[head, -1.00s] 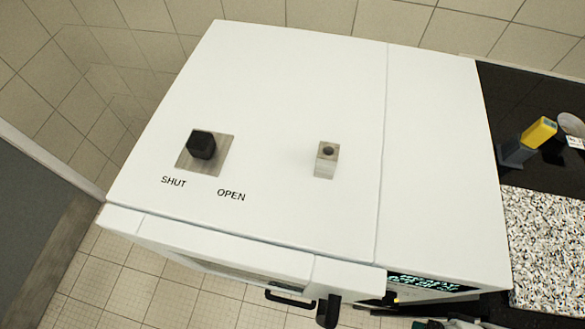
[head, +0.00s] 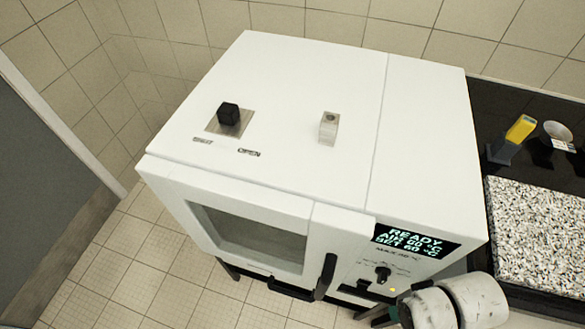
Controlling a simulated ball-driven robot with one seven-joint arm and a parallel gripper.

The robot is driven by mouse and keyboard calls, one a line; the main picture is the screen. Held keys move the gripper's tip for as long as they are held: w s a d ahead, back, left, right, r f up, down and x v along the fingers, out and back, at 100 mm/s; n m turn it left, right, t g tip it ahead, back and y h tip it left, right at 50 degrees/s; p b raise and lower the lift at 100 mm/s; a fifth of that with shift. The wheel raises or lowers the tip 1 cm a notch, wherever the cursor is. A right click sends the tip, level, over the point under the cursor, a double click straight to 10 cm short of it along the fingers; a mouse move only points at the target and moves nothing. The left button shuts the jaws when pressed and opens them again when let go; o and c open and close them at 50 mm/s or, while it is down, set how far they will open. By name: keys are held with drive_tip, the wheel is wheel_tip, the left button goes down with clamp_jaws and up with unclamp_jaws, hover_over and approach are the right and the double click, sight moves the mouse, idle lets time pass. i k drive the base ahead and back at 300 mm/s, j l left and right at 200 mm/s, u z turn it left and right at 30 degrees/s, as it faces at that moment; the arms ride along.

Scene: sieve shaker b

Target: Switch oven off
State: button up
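The oven (head: 290,95) is a white box with a windowed front door (head: 250,240), which looks closed. Its display (head: 415,240) is lit and reads READY, AIR 60 °C and SET 60 °C. Below it on the control panel are a black knob (head: 382,273), a small dark switch-like part (head: 363,286) and a glowing amber light (head: 393,290). White rounded links of my arm show at the bottom right, in front of the panel's lower right. A dark part beside them at the bottom edge may be my gripper; its fingers cannot be made out.
A black vent knob (head: 228,114) marked SHUT and OPEN and a small metal block (head: 329,128) sit on the oven top. A dark black handle (head: 325,276) is by the door. At right, a dark bench holds a speckled slab (head: 540,235) and a yellow-topped tool (head: 520,128).

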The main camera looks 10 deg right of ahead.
sight(364, 285)
drive_tip(key=k+l, duration=0.15)
drive_tip(key=k, duration=0.15)
drive_tip(key=k+l, duration=0.15)
drive_tip(key=k, duration=0.15)
drive_tip(key=k+j, duration=0.25)
drive_tip(key=k, duration=0.15)
